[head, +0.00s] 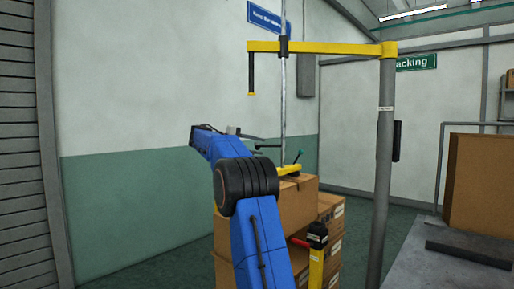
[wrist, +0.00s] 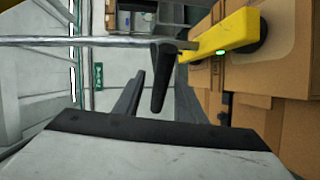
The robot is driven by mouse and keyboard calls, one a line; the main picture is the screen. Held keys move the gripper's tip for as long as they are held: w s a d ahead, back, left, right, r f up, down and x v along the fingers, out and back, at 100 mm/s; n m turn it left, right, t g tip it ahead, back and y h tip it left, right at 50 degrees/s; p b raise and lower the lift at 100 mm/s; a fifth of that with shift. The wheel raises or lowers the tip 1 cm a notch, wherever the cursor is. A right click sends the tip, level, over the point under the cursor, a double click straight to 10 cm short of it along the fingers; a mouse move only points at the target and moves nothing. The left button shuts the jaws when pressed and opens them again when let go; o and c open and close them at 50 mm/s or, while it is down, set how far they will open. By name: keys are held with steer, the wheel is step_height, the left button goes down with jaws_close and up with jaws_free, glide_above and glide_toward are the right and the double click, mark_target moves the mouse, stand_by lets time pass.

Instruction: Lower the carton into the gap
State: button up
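The brown carton (head: 296,203) sits at the top of a carton stack, with the yellow lifter head (head: 290,170) on its top face. In the wrist view, turned on its side, the yellow head (wrist: 228,33) touches the carton face (wrist: 285,55), and a small green light shows on it. The lifter's black handle (wrist: 162,80) reaches in between the fingers of my gripper (wrist: 155,100). The fingers are spread, with space on both sides of the handle. In the head view my gripper (head: 243,134) is beside the lifter head. I cannot make out the gap; my arm hides part of the stack.
A yellow jib arm (head: 330,48) on a grey post (head: 384,150) carries the lift tube (head: 283,100). A yellow post with a black cap (head: 317,236) and red lever stands in front of the cartons. A grey bench (head: 450,262) is at the right.

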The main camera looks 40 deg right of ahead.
jaws_close()
step_height(320, 180, down, 10)
stand_by(0.5)
jaws_free()
steer(key=v, duration=1.7)
steer(key=shift+a+r, duration=0.1)
steer(key=shift+a, duration=0.1)
